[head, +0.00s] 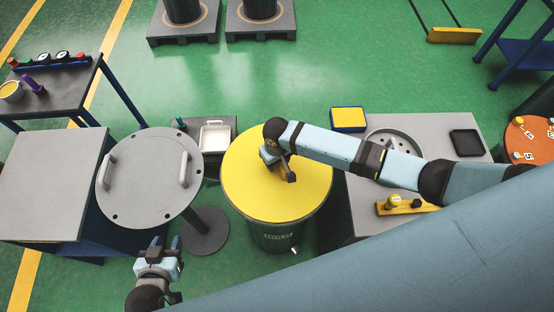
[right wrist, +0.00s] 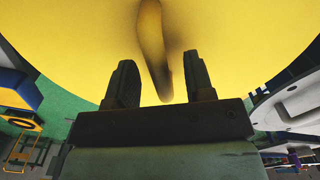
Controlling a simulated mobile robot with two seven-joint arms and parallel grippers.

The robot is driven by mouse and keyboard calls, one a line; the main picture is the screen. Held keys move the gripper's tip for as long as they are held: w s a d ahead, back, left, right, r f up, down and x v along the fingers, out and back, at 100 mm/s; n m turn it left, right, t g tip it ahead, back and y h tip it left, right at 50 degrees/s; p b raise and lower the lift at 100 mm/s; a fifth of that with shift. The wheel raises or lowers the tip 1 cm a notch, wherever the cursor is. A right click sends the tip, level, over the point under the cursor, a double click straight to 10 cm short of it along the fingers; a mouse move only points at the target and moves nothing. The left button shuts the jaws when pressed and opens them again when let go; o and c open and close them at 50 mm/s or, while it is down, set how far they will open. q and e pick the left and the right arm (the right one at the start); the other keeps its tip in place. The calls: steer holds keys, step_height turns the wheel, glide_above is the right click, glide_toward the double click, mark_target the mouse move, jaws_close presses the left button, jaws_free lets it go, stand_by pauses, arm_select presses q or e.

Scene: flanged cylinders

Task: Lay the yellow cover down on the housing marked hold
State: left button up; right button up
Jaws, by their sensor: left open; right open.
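The yellow cover (head: 245,180) lies flat over the top of a dark green cylindrical housing (head: 262,238) in the head view. The housing's front label is too small to read surely. The cover hides the housing's top rim, and no gap shows between them. My right gripper (head: 284,172) is over the cover, right of its middle. In the right wrist view my right gripper (right wrist: 160,85) has its fingers apart, with the yellow cover's bar handle (right wrist: 152,45) between them in the picture; contact cannot be told. My left gripper (head: 166,244) is open and empty at the lower left.
A grey flanged disc (head: 148,190) with two handles stands left of the housing. A grey bench (head: 355,215) at the right carries a yellow-topped box (head: 348,119), a round grey flange and a black tray (head: 466,143).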

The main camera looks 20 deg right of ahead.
steer(key=shift+r, duration=3.45)
steer(key=s+a+y, duration=0.1)
steer(key=s+a+f+t, duration=0.1)
steer(key=s+a+f+y, duration=0.1)
steer(key=a, duration=0.1)
steer(key=shift+s+f+t+y, duration=0.1)
steer(key=shift+s+t+y, duration=0.2)
steer(key=shift+s, duration=0.05)
steer(key=s, duration=0.1)
steer(key=s+t+y, duration=0.1)
steer(key=s+a+t, duration=0.1)
steer(key=shift+s+f+y, duration=0.15)
steer(key=shift+f+y, duration=0.1)
steer(key=shift+y, duration=0.15)
steer(key=s+d+t, duration=0.2)
steer(key=s+t, duration=0.1)
steer(key=shift+s+r, duration=0.15)
steer(key=shift+r, duration=0.05)
steer(key=s+d+r+t+h, duration=0.1)
steer(key=s+d+r+t, duration=0.1)
steer(key=s+d+t, duration=0.2)
steer(key=s+d, duration=0.3)
steer(key=d, duration=0.2)
steer(key=shift+h, duration=0.3)
steer(key=shift+r, duration=0.1)
